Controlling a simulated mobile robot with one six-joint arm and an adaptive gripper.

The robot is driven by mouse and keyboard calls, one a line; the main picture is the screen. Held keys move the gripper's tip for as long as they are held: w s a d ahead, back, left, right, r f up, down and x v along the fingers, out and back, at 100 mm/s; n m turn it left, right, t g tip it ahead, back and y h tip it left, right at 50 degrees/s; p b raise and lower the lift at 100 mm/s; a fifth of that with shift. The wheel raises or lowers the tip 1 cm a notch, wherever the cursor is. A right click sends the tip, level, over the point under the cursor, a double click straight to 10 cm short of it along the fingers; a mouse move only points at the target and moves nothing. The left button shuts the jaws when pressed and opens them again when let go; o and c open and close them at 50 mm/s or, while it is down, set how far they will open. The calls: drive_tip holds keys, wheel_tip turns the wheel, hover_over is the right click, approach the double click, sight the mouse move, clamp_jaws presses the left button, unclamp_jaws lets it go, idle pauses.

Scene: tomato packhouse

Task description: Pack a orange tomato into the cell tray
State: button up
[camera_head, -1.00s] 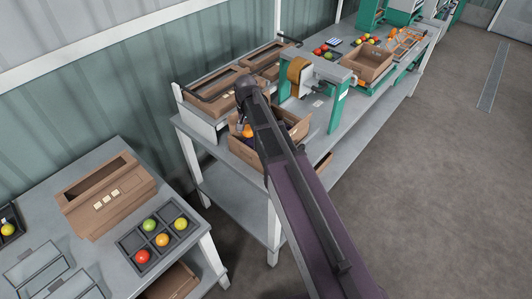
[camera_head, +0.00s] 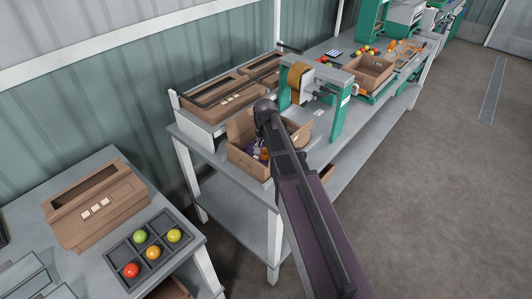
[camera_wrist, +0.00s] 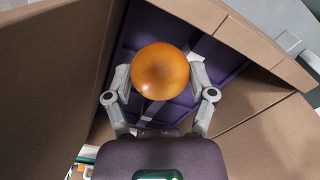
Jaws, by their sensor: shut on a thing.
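An orange tomato (camera_wrist: 160,71) is held between the two fingers of my gripper (camera_wrist: 161,85) in the wrist view. My gripper is shut on it, inside or just over an open brown carton (camera_head: 240,157) on the long bench. Beneath the tomato is a dark purple divided surface (camera_wrist: 128,60), the cell tray in the carton; the tomato hides part of it. I cannot tell whether the tomato touches it. In the head view my arm covers much of the carton, and only a little orange (camera_head: 264,154) shows by the gripper.
On the left table, a dark tray (camera_head: 118,255) holds a red, an orange, a green and a yellow tomato. A brown box (camera_head: 105,222) stands behind it. A green-framed tape machine (camera_head: 342,112) stands right of the carton. Carton walls and flaps (camera_wrist: 45,80) surround my gripper closely.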

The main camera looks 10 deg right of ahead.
drive_tip(key=shift+f, duration=0.1)
drive_tip(key=shift+f+b, duration=1.85)
drive_tip(key=shift+b, duration=0.1)
drive_tip(key=shift+f, duration=0.1)
drive_tip(key=o, duration=0.7)
drive_tip(key=shift+c, duration=0.7)
